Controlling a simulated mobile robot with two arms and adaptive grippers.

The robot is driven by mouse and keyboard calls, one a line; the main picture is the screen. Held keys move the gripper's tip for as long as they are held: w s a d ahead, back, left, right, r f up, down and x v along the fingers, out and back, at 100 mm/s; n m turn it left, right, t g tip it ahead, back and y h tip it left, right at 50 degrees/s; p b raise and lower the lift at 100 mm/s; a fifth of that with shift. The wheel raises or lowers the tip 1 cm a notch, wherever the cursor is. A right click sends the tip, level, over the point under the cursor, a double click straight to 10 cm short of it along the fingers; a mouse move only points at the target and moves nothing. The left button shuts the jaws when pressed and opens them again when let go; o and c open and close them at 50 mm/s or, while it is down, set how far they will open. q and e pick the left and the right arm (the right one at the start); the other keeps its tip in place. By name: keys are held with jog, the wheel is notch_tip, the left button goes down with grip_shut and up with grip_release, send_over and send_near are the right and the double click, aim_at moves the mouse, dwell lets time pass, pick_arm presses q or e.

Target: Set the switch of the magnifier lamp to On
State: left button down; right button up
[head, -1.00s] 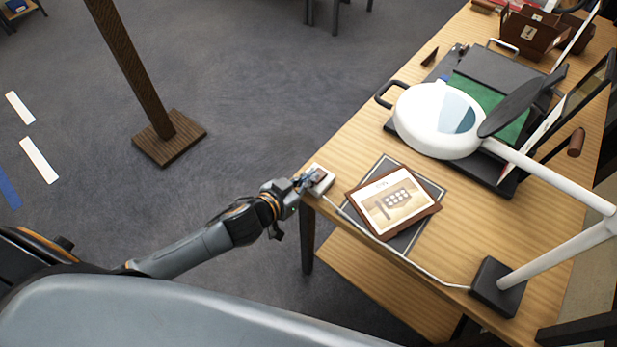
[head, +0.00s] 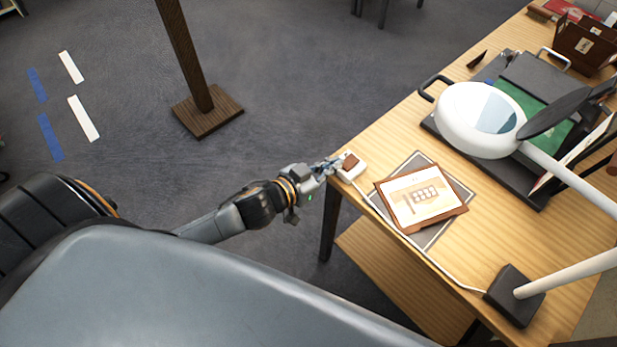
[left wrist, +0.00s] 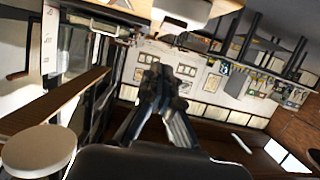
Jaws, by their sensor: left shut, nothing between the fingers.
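The magnifier lamp has a round white head (head: 480,120), a white arm and a dark square base (head: 516,295) on the wooden table. A pale cord runs from the base along the table's front edge to a small white switch box (head: 358,172) at the near left corner. The box has a brown rocker (head: 350,162) on top; I cannot read its setting. My left gripper (head: 332,164) is shut and empty, its tip close beside the box's left side; contact is unclear. Its closed fingers also show in the left wrist view (left wrist: 157,85). My right gripper is not in view.
A brown-framed picture panel (head: 424,222) lies on a grey mat (head: 458,190) right of the switch box. A black tray (head: 505,178) with a green surface lies under the lamp head. A wooden post (head: 185,50) stands on the floor, which is open to the left.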

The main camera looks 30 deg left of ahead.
pick_arm(q)
jog(key=s+a+b, duration=0.1)
jog(key=s+a, duration=0.1)
jog(key=s, duration=0.4)
jog(key=shift+s+a+r, duration=0.2)
jog(key=shift+a+r, duration=0.05)
jog(key=shift+a, duration=0.1)
jog(key=shift+f, duration=0.1)
jog(key=s+a+f+n+g+y, duration=0.1)
jog(key=s+a+f+g, duration=0.15)
jog(key=f, duration=0.65)
jog(key=s+a+f+g+y, duration=0.1)
jog(key=a+f+y, duration=0.15)
jog(key=f, duration=0.65)
jog(key=s+a+f+n+g+y, duration=0.15)
jog(key=a+f, duration=0.25)
jog(key=f, duration=0.5)
jog(key=s+f+g, duration=0.4)
jog(key=s+f, duration=0.9)
jog(key=f, duration=0.1)
jog(key=s+d+f+g, duration=0.2)
jog(key=s+f, duration=0.1)
jog(key=s, duration=0.4)
jog(key=s+d+f+g, duration=0.1)
jog(key=s+d+f, duration=0.1)
jog(key=s, duration=0.5)
jog(key=shift+s+d+f+m+g, duration=0.15)
jog(key=shift+d+f+m+g, duration=0.25)
jog(key=shift+f, duration=0.5)
jog(key=shift+a, duration=0.1)
